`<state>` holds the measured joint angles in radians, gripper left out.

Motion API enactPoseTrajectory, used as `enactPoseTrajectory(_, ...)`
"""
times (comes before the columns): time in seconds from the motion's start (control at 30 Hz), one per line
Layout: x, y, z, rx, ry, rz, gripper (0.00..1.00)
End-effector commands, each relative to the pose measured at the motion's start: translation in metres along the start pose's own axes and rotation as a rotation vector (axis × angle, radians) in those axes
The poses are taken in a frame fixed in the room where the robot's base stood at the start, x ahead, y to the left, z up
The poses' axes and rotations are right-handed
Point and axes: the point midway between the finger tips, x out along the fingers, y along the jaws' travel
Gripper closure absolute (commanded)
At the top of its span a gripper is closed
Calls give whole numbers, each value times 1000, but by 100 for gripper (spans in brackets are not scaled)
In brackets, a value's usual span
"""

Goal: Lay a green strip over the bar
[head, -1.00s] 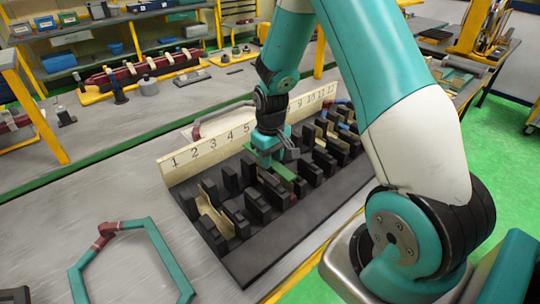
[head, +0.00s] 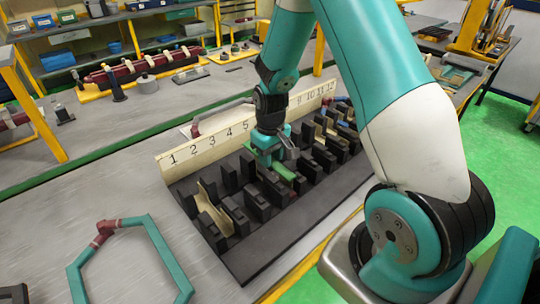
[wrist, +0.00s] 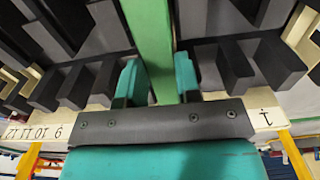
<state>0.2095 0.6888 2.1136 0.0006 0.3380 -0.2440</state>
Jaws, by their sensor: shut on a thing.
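My gripper (head: 275,158) is over the middle of the black slotted fixture (head: 262,245). In the wrist view my gripper (wrist: 158,80) has its two teal fingers closed on the sides of a green strip (wrist: 150,35). The strip runs lengthwise away from the fingers, between rows of black blocks. In the head view the green strip (head: 284,171) shows just below the fingers, low among the blocks. I cannot tell whether it touches the fixture. The bar under the strip is hidden or cannot be made out.
A cream board with slot numbers (head: 210,147) stands along the fixture's back edge. Black blocks rise close on both sides of the gripper. Cream liners (head: 215,212) sit in some slots.

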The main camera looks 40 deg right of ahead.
Motion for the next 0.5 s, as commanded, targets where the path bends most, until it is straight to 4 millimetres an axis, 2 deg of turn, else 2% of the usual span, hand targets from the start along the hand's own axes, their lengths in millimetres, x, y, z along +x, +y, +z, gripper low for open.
enactPoseTrajectory(0.5,14,0,2,0,0,0,97)
